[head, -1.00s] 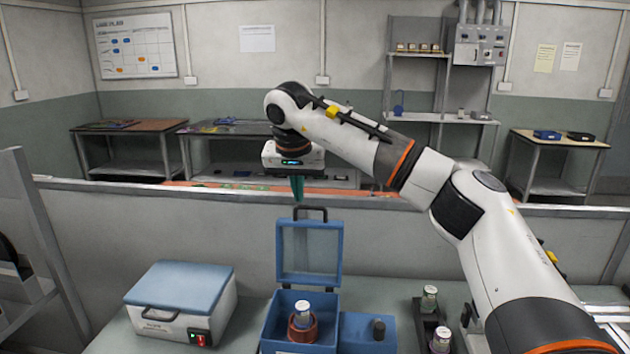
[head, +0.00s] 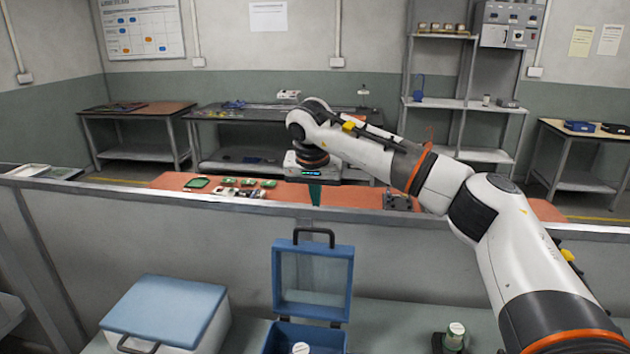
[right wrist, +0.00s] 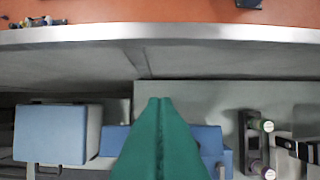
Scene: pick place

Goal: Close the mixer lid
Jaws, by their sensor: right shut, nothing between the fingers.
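The mixer (head: 284,338) is a blue box low in the head view, with a vial cap (head: 301,348) showing inside. Its lid (head: 313,284), a blue frame with a clear pane and a dark handle (head: 314,233), stands open and upright. My right gripper (head: 315,200) has green fingers, shut and empty, above the lid handle in the picture and apart from it. In the right wrist view the closed fingers (right wrist: 160,105) hide much of the mixer; blue parts (right wrist: 115,138) show beside them. My left gripper is not in view.
A white box with a blue lid (head: 165,305) stands left of the mixer. A vial in a dark rack (head: 454,337) stands to the right. A grey partition (head: 140,230) runs behind, with an orange-topped bench (head: 160,182) beyond it.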

